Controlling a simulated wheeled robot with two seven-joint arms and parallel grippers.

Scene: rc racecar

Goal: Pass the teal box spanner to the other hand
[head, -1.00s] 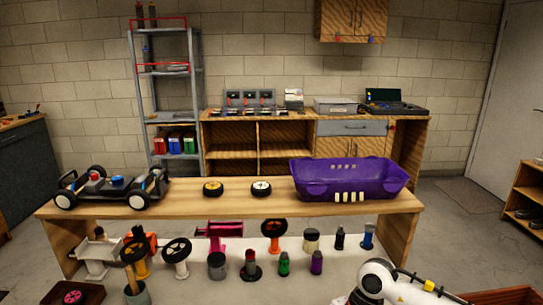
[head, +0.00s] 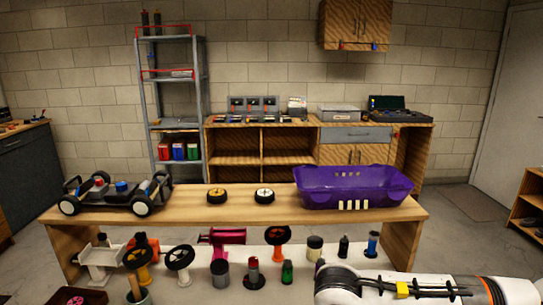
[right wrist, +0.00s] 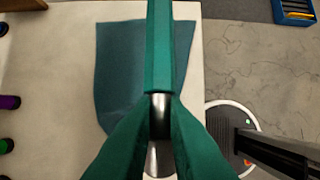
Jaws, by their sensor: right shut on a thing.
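The teal box spanner (right wrist: 160,45) fills the middle of the right wrist view. One teal arm runs straight up, and two green-teal parts spread toward the lower left and lower right. My right gripper (right wrist: 160,130) is shut on it, with silver metal showing at the middle where the parts meet. The spanner is close to the camera, above a pale surface. In the head view my right arm reaches in from the lower right, but its gripper and the spanner cannot be made out. My left gripper shows in neither view.
A dark teal mat (right wrist: 115,60) lies on the pale table (right wrist: 75,150) below. The wooden shelf (head: 240,218) bears a car chassis (head: 118,194), two wheels and a purple bin (head: 355,188). Wheel stands and small bottles, including a green one (head: 287,272), stand below it.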

